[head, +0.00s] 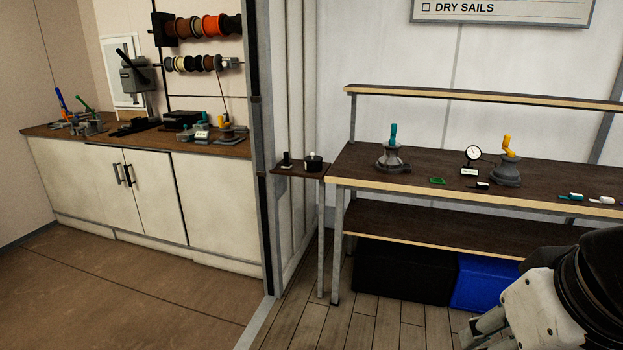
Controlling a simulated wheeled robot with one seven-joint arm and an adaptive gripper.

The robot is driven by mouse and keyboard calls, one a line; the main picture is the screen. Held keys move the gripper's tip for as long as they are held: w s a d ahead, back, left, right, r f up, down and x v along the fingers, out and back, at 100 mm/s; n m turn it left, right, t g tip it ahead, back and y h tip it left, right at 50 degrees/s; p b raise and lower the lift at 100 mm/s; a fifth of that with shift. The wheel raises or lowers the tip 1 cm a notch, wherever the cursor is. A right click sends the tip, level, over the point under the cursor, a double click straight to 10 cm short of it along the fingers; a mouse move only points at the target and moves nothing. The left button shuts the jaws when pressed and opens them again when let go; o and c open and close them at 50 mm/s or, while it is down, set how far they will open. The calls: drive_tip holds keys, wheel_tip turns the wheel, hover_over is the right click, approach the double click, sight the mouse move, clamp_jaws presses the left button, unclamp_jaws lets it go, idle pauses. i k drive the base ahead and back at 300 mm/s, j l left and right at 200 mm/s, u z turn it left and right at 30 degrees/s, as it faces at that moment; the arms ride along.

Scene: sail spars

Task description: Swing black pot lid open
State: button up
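A small black pot (314,165) stands on a narrow dark shelf table (290,173) left of the workbench. A pale knob shows at its top, and the lid looks closed, though it is small at this distance. My gripper (482,330) is at the lower right, partly cut off by the frame's bottom edge. It is low in front of the workbench, far from the pot, and nothing is seen in it. Its fingers do not show clearly enough to tell open from shut.
A small dark item with a pale top (287,160) stands left of the pot. The workbench (440,191) carries winches and a dial gauge (473,153). Black (400,272) and blue (485,288) bins sit below. A post (262,150) stands left of the shelf table. Wooden floor ahead is clear.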

sight(313, 158)
drive_tip(key=i+j+u, duration=0.15)
drive_tip(key=i+u, duration=0.15)
drive_tip(key=i, duration=0.2)
drive_tip(key=i+u, duration=0.25)
drive_tip(key=i, duration=0.25)
drive_tip(key=i+j+z, duration=0.35)
drive_tip(key=i+j, duration=0.15)
drive_tip(key=i+j+z, duration=0.2)
drive_tip(key=j, duration=0.2)
drive_tip(key=i+j+z, duration=0.2)
drive_tip(key=j, duration=0.15)
drive_tip(key=i+j+z, duration=0.15)
drive_tip(key=j, duration=0.2)
drive_tip(key=i+j+z, duration=0.2)
drive_tip(key=j, duration=0.2)
drive_tip(key=k, duration=0.05)
